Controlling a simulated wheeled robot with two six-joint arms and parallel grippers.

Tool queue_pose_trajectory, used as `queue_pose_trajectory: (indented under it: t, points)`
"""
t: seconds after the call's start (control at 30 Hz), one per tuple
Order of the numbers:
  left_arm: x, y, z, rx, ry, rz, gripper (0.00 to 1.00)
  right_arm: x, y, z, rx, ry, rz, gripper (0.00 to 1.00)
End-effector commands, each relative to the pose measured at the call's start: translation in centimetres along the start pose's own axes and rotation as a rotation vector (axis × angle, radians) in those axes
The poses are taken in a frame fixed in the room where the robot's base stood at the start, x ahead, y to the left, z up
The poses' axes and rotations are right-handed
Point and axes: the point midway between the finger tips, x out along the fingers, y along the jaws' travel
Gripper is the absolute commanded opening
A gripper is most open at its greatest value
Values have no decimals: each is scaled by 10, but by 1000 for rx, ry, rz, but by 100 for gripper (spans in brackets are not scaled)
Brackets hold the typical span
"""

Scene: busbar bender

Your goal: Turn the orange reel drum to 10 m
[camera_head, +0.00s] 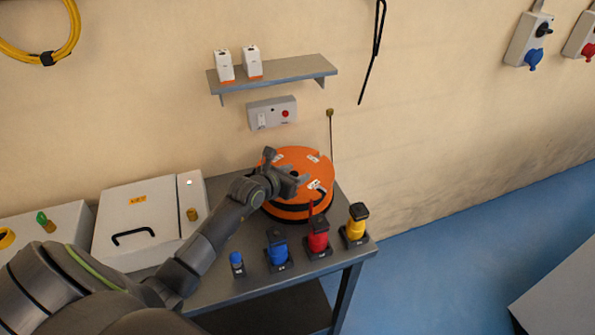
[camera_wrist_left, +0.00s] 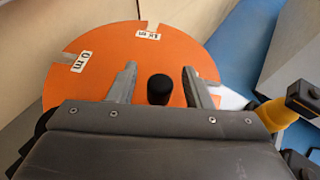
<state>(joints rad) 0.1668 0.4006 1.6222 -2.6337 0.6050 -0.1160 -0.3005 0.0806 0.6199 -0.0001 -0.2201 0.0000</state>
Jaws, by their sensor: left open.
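The orange reel drum (camera_head: 316,166) lies flat on the grey bench, with white labels around its top edge. In the left wrist view the drum (camera_wrist_left: 115,60) fills the upper middle; one label (camera_wrist_left: 81,62) reads 0 m, and another label (camera_wrist_left: 148,35) at the far rim is hard to read. A black knob (camera_wrist_left: 158,90) stands up from the drum's face. My left gripper (camera_wrist_left: 160,86) is open over the drum, one finger on each side of the knob, with gaps showing. In the head view the left gripper (camera_head: 291,176) hides part of the drum. My right gripper is not seen.
Blue (camera_head: 278,249), red (camera_head: 318,236) and yellow (camera_head: 356,223) plugs stand along the bench's front right, close to the drum. A light box (camera_head: 135,215) stands left, beyond my arm. A thin rod (camera_head: 331,140) rises behind the drum. A shelf (camera_head: 285,71) hangs above.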

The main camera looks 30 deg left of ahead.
Motion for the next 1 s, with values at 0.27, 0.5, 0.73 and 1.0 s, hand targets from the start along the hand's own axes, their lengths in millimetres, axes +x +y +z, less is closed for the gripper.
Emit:
queue_pose_trajectory:
  t: [0.27,0.5,0.73,1.0]
  points:
    - [15,0,0,-1,0,-1,45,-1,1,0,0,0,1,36]
    - [16,0,0,0,0,-1,45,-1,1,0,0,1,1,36]
    - [16,0,0,0,0,-1,19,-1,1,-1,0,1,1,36]
    - [16,0,0,0,0,0,0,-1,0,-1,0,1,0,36]
